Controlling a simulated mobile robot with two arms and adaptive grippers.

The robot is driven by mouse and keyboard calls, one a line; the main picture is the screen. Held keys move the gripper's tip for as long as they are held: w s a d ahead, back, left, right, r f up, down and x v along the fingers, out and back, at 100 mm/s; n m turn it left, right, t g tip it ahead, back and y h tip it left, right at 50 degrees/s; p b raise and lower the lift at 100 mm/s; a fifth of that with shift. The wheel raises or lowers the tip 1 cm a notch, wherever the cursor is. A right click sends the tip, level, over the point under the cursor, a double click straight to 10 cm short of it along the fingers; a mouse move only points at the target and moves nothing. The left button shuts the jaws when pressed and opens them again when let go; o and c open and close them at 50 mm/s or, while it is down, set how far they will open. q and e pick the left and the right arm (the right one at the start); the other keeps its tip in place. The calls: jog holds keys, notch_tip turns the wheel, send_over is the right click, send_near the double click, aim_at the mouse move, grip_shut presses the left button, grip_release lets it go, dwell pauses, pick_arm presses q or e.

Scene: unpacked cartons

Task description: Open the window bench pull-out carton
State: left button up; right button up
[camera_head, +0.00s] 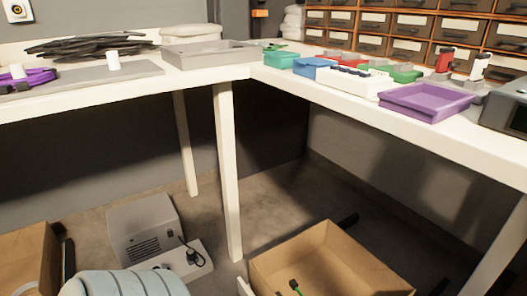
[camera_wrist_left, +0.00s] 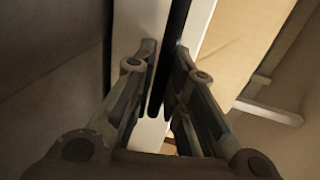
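In the head view an open-topped brown carton (camera_head: 335,262) stands on the floor at the lower centre, with a small green item (camera_head: 295,287) inside. Dark rail-like pieces show beside it. Part of another brown carton (camera_head: 28,258) shows at the lower left, cut off by the frame. I cannot tell which is the pull-out carton. In the left wrist view my left gripper (camera_wrist_left: 167,55) has its fingers partly apart on either side of a dark strip along a white panel (camera_wrist_left: 200,22). Contact is unclear. A tan surface (camera_wrist_left: 243,38) lies right of the panel. My right gripper is not in view.
A white L-shaped bench (camera_head: 420,132) stands above the floor, its legs (camera_head: 228,175) near the cartons. A grey box (camera_head: 145,228) and a pale flat unit with a cable sit between the cartons. A purple tray (camera_head: 428,100) is on the bench. Floor under the bench corner is clear.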

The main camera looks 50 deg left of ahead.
pick_arm(q)
jog(key=shift+o, duration=1.4)
jog(key=v, duration=1.2)
jog(key=shift+d, duration=0.1)
